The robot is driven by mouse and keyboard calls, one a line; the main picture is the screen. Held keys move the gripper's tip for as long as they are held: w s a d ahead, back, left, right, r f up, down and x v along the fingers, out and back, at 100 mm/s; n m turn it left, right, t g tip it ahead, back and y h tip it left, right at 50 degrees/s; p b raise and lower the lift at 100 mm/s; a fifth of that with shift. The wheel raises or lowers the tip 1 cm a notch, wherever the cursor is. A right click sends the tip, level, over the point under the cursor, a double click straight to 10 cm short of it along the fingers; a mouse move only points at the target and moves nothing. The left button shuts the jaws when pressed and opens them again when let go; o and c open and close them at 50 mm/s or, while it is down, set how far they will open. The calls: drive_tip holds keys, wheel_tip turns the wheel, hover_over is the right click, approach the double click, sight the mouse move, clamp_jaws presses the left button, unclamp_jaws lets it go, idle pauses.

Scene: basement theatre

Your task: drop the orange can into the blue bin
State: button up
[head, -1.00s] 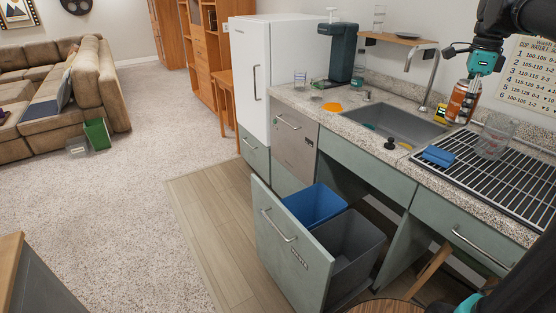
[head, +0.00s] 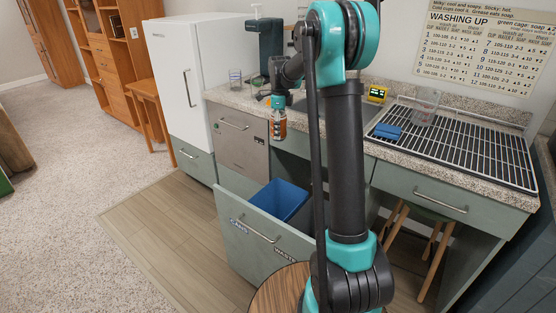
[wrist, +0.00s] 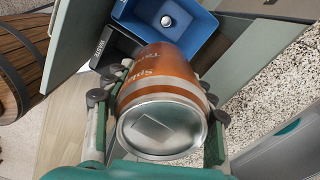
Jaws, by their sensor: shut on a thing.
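The orange can (head: 277,130) is in my gripper (head: 278,112), held in the air near the counter's front edge, above the open drawer. In the wrist view the can (wrist: 158,78) lies between the two fingers of my gripper (wrist: 157,112), its silver end facing the camera. The blue bin (head: 280,201) sits in the pulled-out drawer, below the can. In the wrist view the blue bin (wrist: 203,40) shows beyond the can's far end, with a small round pale thing inside. My arm hides part of the drawer in the head view.
The drawer front (head: 240,222) carries labels reading CANS and WASTE. A dark grey bin (wrist: 118,48) stands beside the blue one. The counter holds a drying rack (head: 470,150), a blue sponge (head: 387,131) and a clear glass (head: 425,106). A wooden stool (head: 425,215) stands below.

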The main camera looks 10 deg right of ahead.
drive_tip(key=w+f+m, duration=0.2)
drive_tip(key=w+f, duration=0.1)
drive_tip(key=f, duration=1.9)
drive_tip(key=shift+d+f, duration=0.2)
drive_tip(key=shift+d, duration=0.05)
drive_tip(key=o, duration=0.9)
drive_tip(key=shift+c, duration=0.2)
drive_tip(key=shift+r, duration=0.1)
wheel_tip(320, 180, up, 12)
